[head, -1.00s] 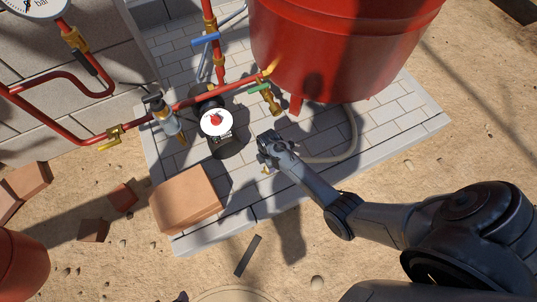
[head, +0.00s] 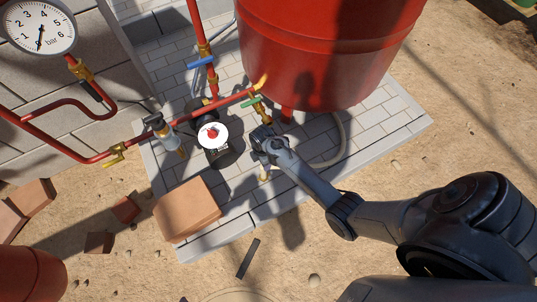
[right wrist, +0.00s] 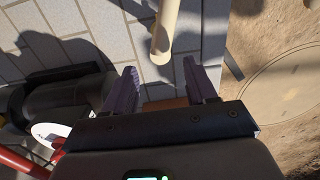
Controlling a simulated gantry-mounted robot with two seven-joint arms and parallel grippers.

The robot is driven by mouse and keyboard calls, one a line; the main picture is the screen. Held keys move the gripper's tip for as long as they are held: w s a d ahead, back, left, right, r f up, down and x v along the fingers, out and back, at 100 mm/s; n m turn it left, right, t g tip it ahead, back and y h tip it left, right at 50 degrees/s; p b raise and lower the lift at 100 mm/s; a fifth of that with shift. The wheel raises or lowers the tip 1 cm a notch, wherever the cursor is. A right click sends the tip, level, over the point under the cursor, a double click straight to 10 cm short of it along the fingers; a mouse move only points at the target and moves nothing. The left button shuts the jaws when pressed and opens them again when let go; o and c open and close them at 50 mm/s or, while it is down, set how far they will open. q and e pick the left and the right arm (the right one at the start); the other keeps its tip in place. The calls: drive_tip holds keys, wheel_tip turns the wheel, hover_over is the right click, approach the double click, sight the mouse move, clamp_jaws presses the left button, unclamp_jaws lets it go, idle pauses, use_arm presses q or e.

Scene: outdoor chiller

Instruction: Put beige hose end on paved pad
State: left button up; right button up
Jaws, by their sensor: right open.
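The beige hose curves over the pad beside the red tank in the head view (head: 341,140). Its end (head: 265,174) shows just below my right gripper. In the right wrist view the hose end (right wrist: 162,48) is a pale tube just ahead of the fingertips. My right gripper (right wrist: 161,70) is open and empty, with the tube's tip roughly in line with the gap between its fingers. The paved pad (head: 375,128) of light grey blocks lies beneath. I cannot tell whether the hose end touches it. My left gripper is not in view.
The red tank (head: 325,50) stands on the pad behind the gripper. A pump (head: 213,136), a green-handled valve (head: 253,100) and red pipes (head: 180,109) are to its left. A terracotta block (head: 187,209) sits at the pad's front left edge. The pad's right side is fairly clear.

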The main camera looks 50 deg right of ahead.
drive_tip(key=shift+s+r, duration=0.3)
drive_tip(key=shift+r, duration=0.15)
drive_tip(key=s+a+r+m+t, duration=0.1)
drive_tip(key=s+a+r+m, duration=0.3)
drive_tip(key=s+r, duration=0.5)
drive_tip(key=s+a+r+m+t, duration=0.2)
drive_tip(key=s+a+r+m, duration=0.2)
drive_tip(key=s+r+m, duration=0.4)
wheel_tip(320, 180, up, 3)
drive_tip(key=shift+s+r+m+t, duration=0.1)
drive_tip(key=shift+s+m+t, duration=0.25)
drive_tip(key=shift+s, duration=0.7)
wheel_tip(320, 180, up, 60)
drive_tip(key=p, duration=6)
drive_tip(key=shift+r, duration=0.15)
